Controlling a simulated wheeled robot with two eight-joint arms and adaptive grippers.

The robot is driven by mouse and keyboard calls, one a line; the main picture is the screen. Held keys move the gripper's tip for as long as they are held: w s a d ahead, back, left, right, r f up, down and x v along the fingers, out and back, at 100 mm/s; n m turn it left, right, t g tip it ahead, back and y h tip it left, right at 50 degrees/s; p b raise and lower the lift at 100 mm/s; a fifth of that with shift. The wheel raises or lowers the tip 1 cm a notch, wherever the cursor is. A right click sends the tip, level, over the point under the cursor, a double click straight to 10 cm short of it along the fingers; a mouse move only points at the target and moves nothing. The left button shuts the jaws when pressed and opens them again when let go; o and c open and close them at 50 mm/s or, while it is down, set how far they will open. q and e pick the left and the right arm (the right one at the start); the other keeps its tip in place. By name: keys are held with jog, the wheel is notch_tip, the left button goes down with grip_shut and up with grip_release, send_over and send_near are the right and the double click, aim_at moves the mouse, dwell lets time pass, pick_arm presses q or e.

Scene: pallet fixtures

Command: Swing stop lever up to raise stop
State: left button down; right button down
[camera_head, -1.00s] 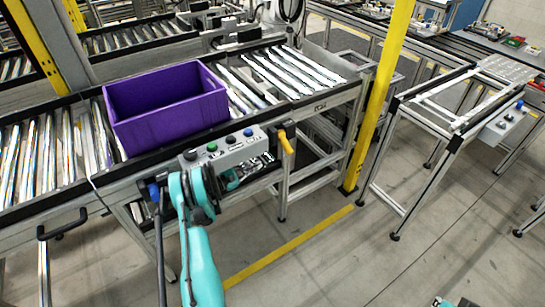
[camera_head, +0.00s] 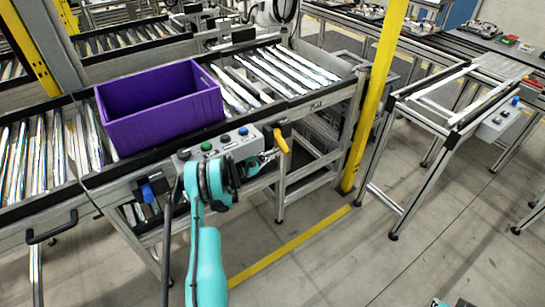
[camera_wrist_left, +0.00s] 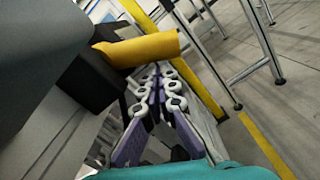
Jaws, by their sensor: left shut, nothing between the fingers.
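The stop lever is a yellow handle (camera_head: 281,142) on a black mount at the conveyor's front edge, right of the button box. It hangs down at a slant. In the left wrist view the yellow handle (camera_wrist_left: 145,48) crosses the upper part, fixed to a dark block. My left gripper (camera_head: 270,156) is shut and empty, just left of the lever's lower part. In the left wrist view its closed fingers (camera_wrist_left: 163,82) lie just below the handle; I cannot tell whether they touch it. My right gripper does not clearly show. The stop itself cannot be made out.
A purple bin (camera_head: 162,108) sits on the roller conveyor. A grey button box (camera_head: 215,147) lies close behind my left wrist. A blue-knobbed handle (camera_head: 148,192) is to the left. A yellow post (camera_head: 376,95) stands right of the lever.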

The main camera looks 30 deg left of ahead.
aim_at(282, 149)
pick_arm(q)
jog(key=shift+s+d+r+n, duration=0.15)
jog(key=shift+d+r+n, duration=0.15)
jog(key=shift+n, duration=0.5)
jog(key=r+n, duration=0.1)
jog(key=d+r+n, duration=0.1)
jog(key=n, duration=0.1)
jog(key=shift+s+d+r, duration=0.1)
jog(key=shift+s+d, duration=0.1)
jog(key=shift+s, duration=0.1)
dwell(0.3)
jog(key=shift+r, duration=0.1)
dwell(0.6)
